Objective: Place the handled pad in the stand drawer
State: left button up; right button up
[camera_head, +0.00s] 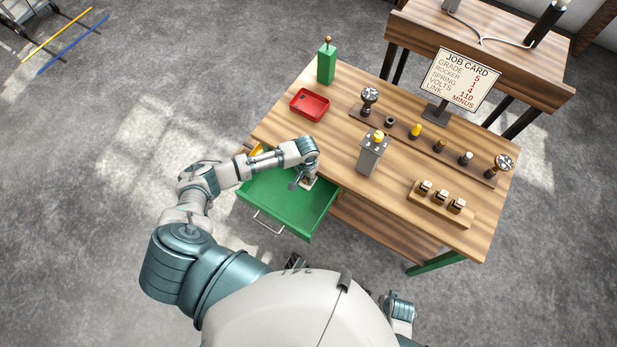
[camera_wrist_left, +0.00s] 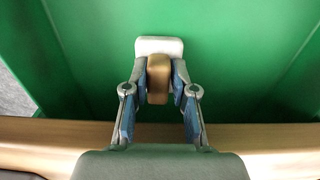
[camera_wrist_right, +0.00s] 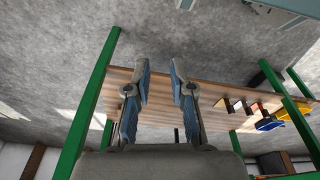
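The stand drawer (camera_head: 275,205) is pulled out, green and empty apart from a yellow thing at its far left corner. The handled pad is a white block (camera_wrist_left: 160,46) with a brown handle (camera_wrist_left: 158,80). My left gripper (camera_wrist_left: 160,75) has its fingers closed on both sides of the handle, over the green drawer floor. In the head view the gripper (camera_head: 304,181) and pad are within the drawer's outline, near its right side. I cannot tell whether the pad touches the floor. My right gripper (camera_wrist_right: 160,68) has parted fingers with nothing between them, low beside the bench.
The wooden bench (camera_head: 330,140) carries a red tray (camera_head: 310,104), a green box (camera_head: 326,64), a grey stand (camera_head: 372,152), a row of small parts and a block rack (camera_head: 440,203). A job card (camera_head: 460,80) stands behind. Green bench legs (camera_wrist_right: 90,115) flank my right gripper.

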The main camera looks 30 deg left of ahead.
pick_arm(q)
jog(key=shift+o, duration=0.9)
jog(key=shift+a+f, duration=0.15)
jog(key=shift+a, duration=0.15)
jog(key=shift+s, duration=0.1)
jog(key=shift+d, duration=0.4)
jog(key=shift+d+r, duration=0.25)
jog(key=shift+d, duration=0.05)
jog(key=shift+a+r, duration=0.1)
jog(key=shift+r, duration=0.25)
jog(key=r, duration=0.2)
jog(key=r+p, duration=0.1)
jog(key=r, duration=0.1)
jog(key=a+r+p, duration=0.1)
jog(key=r, duration=0.2)
jog(key=shift+r+p, duration=0.5)
jog(key=shift+r, duration=1.6)
pick_arm(e)
jog(key=s+f, duration=0.4)
jog(key=f, duration=0.2)
jog(key=shift+d+f, duration=0.15)
jog(key=shift+f, duration=0.2)
